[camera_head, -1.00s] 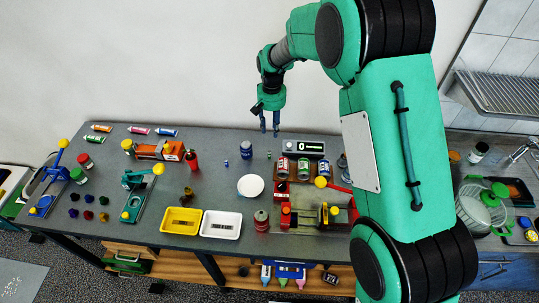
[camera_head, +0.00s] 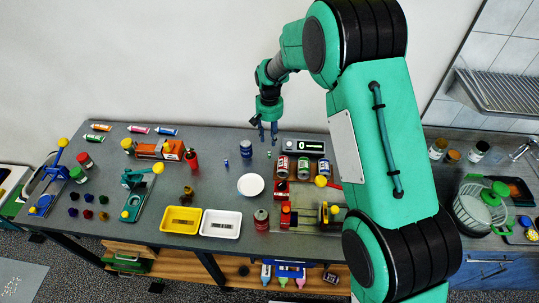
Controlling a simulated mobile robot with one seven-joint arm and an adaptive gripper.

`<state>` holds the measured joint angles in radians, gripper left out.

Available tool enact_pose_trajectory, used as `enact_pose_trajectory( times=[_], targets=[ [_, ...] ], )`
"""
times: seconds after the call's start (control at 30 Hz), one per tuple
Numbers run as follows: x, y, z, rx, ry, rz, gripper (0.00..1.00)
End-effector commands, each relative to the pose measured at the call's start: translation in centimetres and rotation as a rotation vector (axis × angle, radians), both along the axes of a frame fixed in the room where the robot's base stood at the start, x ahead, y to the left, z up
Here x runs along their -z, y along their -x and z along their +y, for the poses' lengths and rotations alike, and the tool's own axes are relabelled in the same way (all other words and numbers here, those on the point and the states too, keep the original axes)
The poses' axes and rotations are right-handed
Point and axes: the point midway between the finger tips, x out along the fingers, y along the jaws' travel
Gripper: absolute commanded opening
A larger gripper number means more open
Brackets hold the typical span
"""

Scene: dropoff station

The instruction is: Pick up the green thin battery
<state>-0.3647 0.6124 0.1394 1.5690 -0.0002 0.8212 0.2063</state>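A very small green upright object, which looks like the green thin battery (camera_head: 269,155), stands on the grey table to the right of a larger blue cylinder (camera_head: 246,149). My gripper (camera_head: 268,140) points down just above the green battery in the picture. Its two dark fingers are apart with nothing visible between them, so it is open. The height of the fingertips over the battery is hard to judge from this view.
A digital scale (camera_head: 304,147) and a wooden rack of cans (camera_head: 303,180) stand close on the right. A white plate (camera_head: 250,185) lies in front. A small blue cylinder (camera_head: 226,163) stands to the left. Yellow (camera_head: 181,220) and white (camera_head: 221,223) trays sit at the front edge.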

Motion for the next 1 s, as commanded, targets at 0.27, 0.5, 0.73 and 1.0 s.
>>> enact_pose_trajectory(
  times=[0.27,0.5,0.73,1.0],
  targets=[
    [3.5,0.0,0.0,0.000,0.000,-0.001,0.33],
    [4.0,0.0,0.0,0.000,0.000,0.000,0.33],
    [4.1,0.0,0.0,0.000,0.000,0.000,0.33],
    [6.3,0.1,0.0,0.000,0.000,0.002,0.33]
  ],
)
